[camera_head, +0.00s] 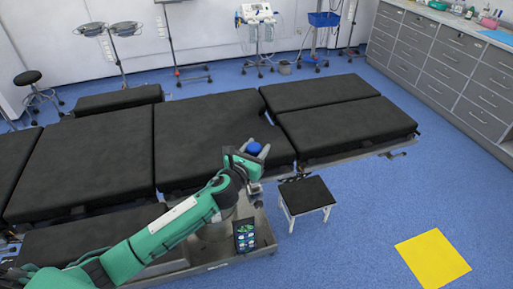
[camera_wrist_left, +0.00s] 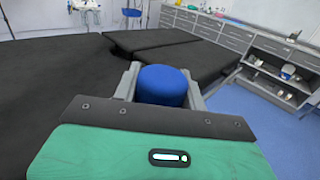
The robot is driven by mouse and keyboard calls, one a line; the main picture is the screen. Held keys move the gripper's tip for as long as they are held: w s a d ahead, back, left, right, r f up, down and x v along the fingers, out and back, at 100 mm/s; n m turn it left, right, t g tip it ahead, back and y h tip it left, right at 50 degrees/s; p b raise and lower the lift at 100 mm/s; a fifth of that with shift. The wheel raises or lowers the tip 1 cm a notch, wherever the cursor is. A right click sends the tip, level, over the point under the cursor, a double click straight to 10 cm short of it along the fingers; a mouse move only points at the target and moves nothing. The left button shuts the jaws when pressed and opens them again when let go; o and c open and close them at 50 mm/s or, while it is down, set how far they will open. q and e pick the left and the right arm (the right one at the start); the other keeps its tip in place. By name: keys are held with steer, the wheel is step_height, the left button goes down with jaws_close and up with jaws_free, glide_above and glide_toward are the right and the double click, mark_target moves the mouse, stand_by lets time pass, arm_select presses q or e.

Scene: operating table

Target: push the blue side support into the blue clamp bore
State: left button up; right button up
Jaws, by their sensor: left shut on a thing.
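The blue side support shows as a rounded blue end (camera_head: 254,148) in the head view and as a short blue cylinder (camera_wrist_left: 162,86) in the wrist view. My left gripper (camera_head: 256,153) is shut on it, with one grey finger on each side in the wrist view (camera_wrist_left: 162,92). The gripper is over the near edge of the black operating table (camera_head: 200,135), close to the gap before the leg sections. I cannot make out the blue clamp or its bore in either view. The support's lower end is hidden. My right gripper is not in view.
A small black-topped step stool (camera_head: 306,195) stands right of the table base. A dark control panel (camera_head: 245,235) is below my gripper. The right leg section (camera_head: 345,122) extends beyond it. Open blue floor lies at the right, with a yellow square (camera_head: 433,259).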

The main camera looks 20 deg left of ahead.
arm_select(q)
steer(key=shift+f, duration=0.4)
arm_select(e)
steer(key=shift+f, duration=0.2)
arm_select(q)
steer(key=o, duration=1)
steer(key=shift+o, duration=1.1)
steer(key=shift+r, duration=0.1)
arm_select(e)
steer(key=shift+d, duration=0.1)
arm_select(q)
steer(key=s+a+b, duration=0.2)
steer(key=s, duration=1.1)
steer(key=shift+s+a, duration=0.25)
steer(key=shift+a, duration=0.1)
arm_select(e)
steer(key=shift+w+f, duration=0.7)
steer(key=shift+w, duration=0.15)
